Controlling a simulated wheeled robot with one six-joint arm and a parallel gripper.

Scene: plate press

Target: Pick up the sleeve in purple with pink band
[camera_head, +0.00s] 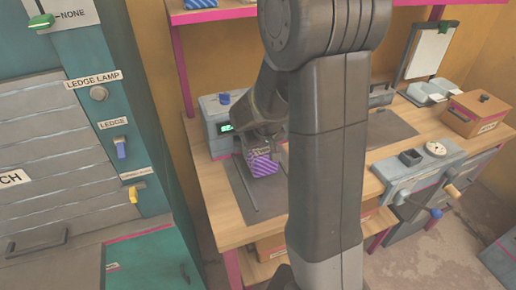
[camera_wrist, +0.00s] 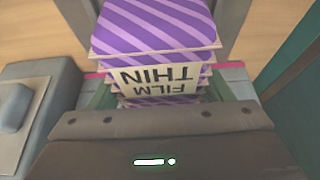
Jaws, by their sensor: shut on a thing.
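A purple sleeve with lighter diagonal stripes (camera_head: 264,166) shows at my gripper (camera_head: 262,146) in the head view, above the grey mat on the bench. In the wrist view the sleeve (camera_wrist: 155,25) has a pale label reading "FILM THIN", upside down, and several layered edges below it. My gripper (camera_wrist: 158,92) is shut on the sleeve, with a finger at each side of it. A pink band on the sleeve is not clear in either view. The gripper partly hides the sleeve, and I cannot tell whether its underside touches the mat.
A dark rod (camera_head: 244,184) lies on the grey mat (camera_head: 277,190). A teal cabinet (camera_head: 110,110) stands at the left. A handled grey fixture (camera_head: 415,168) and brown box (camera_head: 478,113) are at the right.

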